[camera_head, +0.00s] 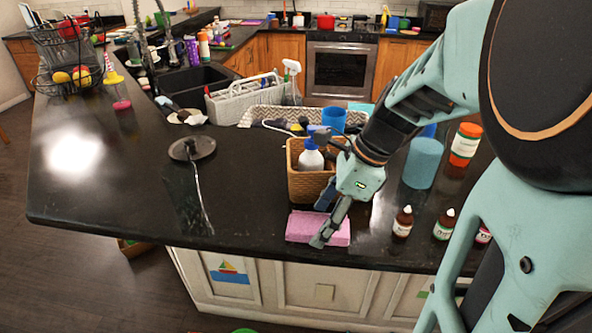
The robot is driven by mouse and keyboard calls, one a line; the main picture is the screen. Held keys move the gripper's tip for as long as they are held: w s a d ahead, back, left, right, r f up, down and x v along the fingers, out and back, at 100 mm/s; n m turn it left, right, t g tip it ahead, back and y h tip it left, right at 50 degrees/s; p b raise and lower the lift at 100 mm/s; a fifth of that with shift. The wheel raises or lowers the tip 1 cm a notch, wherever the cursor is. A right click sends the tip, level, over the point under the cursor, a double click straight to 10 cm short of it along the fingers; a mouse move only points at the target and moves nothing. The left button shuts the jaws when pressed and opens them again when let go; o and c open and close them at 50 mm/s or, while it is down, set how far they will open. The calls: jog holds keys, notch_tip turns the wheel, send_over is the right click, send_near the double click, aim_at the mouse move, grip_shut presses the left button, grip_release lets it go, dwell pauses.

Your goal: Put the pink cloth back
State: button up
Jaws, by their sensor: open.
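The pink cloth (304,225) lies flat as a folded block on the black counter, close to its front edge and in front of the wicker basket (308,185). My gripper (322,225) is open and reaches down from the right over the cloth. One finger crosses in front of the cloth's right part and hides some of it; I cannot tell whether it touches. The other finger is partly hidden near the basket's front. The basket holds a white bottle with a blue top (311,157).
Several small brown bottles (402,222) stand right of my gripper. A blue cylinder (422,163) and an orange-capped bottle (465,145) stand behind them. A grey caddy (245,103) is near the sink (195,88). The counter left of the cloth is mostly clear around a dark round stand (192,148).

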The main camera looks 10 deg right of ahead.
jog(key=v, duration=1.1)
jog(key=shift+r, duration=0.3)
